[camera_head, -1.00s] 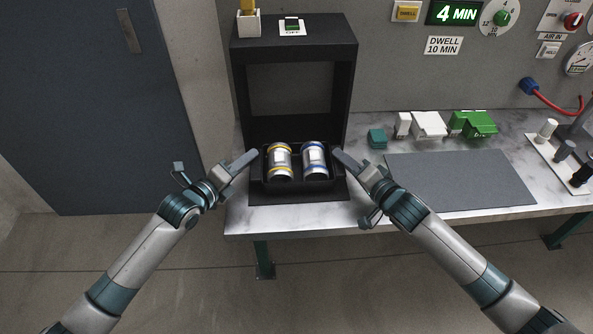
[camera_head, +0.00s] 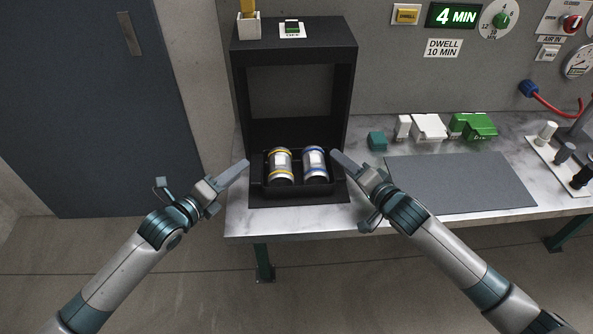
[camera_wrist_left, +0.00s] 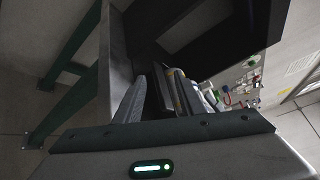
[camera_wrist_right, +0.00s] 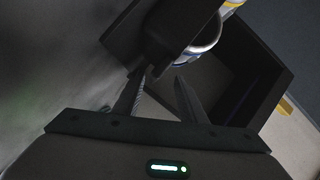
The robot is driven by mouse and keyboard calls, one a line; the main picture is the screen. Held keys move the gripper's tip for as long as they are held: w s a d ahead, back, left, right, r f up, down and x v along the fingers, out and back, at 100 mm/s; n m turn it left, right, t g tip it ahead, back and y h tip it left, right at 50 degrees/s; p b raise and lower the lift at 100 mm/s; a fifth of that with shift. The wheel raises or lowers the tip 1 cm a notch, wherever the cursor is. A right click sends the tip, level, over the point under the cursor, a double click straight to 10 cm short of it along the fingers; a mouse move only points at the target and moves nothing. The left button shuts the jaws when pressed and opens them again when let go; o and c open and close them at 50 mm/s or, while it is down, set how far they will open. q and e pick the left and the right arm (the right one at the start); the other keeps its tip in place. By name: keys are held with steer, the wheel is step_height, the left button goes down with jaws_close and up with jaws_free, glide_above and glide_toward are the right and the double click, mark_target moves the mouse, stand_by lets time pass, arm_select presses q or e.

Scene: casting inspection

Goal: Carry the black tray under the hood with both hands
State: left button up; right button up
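The black tray (camera_head: 300,190) sits on the dark base of the black hood (camera_head: 350,90), toward its front. It holds a yellow-banded canister (camera_head: 281,166) and a blue-banded canister (camera_head: 315,164), both upright. My left gripper (camera_head: 242,168) is open and empty, just left of the tray and apart from it; its fingers also show in the left wrist view (camera_wrist_left: 158,100). My right gripper (camera_head: 337,160) is open at the tray's right side. In the right wrist view, the tray's dark edge (camera_wrist_right: 165,50) lies beyond and between the spread fingertips; whether they touch it is unclear.
The marble bench (camera_head: 375,212) carries a grey mat (camera_head: 460,180) to the right, with green and white items (camera_head: 430,126) behind it. A white holder (camera_head: 249,25) and a switch (camera_head: 292,28) stand on the hood top. A dark door (camera_head: 90,100) is left.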

arm_select(q)
steer(key=v, duration=0.6)
steer(key=shift+s, duration=0.35)
steer(key=shift+a+r, duration=0.15)
arm_select(e)
steer(key=shift+s+d, duration=0.1)
steer(key=v, duration=1.1)
steer(key=shift+s+d+r, duration=0.1)
steer(key=shift+s+d, duration=0.1)
steer(key=shift+s, duration=0.15)
